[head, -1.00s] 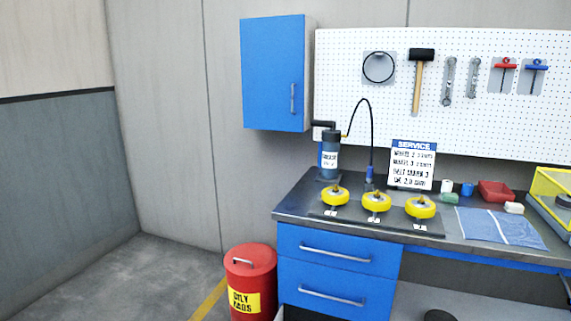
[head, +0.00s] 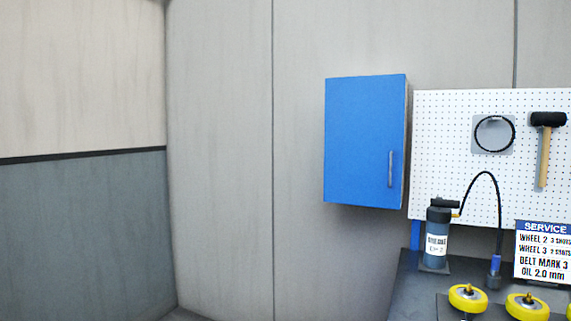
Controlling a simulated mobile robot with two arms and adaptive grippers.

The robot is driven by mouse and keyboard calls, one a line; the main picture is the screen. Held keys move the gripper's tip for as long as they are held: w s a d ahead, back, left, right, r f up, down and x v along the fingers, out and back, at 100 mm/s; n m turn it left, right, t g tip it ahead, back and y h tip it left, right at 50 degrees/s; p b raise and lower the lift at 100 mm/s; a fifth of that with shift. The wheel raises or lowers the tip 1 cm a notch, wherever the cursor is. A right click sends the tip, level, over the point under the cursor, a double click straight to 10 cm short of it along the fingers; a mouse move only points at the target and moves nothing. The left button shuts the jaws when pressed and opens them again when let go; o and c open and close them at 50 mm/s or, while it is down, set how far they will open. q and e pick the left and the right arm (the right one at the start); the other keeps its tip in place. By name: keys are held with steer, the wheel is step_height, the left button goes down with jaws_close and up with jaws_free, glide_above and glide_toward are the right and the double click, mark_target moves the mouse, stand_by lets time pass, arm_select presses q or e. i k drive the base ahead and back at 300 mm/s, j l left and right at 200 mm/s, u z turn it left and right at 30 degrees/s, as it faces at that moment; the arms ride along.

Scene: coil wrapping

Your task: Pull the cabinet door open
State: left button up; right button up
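The blue wall cabinet (head: 355,140) hangs on the grey wall, right of the middle of the head view. Its blue door is shut. A grey vertical bar handle (head: 391,169) sits near the door's lower right edge. Neither of my grippers shows in the head view.
A white pegboard (head: 450,150) with a black ring and a mallet (head: 542,155) is right of the cabinet. Below, a workbench (head: 412,285) holds a dark pump bottle (head: 437,235) with a curved hose, a service sign (head: 543,250) and yellow wheels (head: 468,298). The wall left of the cabinet is bare.

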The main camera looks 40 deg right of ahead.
mark_target(364, 127)
steer(key=i+j+u, duration=0.1)
steer(key=i, duration=0.45)
steer(key=i+j, duration=0.15)
steer(key=i, duration=0.45)
steer(key=i+l+z, duration=0.15)
steer(key=i+z, duration=0.15)
steer(key=z, duration=0.15)
steer(key=i+z, duration=0.7)
steer(key=z, duration=0.2)
steer(key=i+j+z, duration=0.2)
steer(key=z, duration=0.25)
steer(key=i+j, duration=0.05)
steer(key=i, duration=0.05)
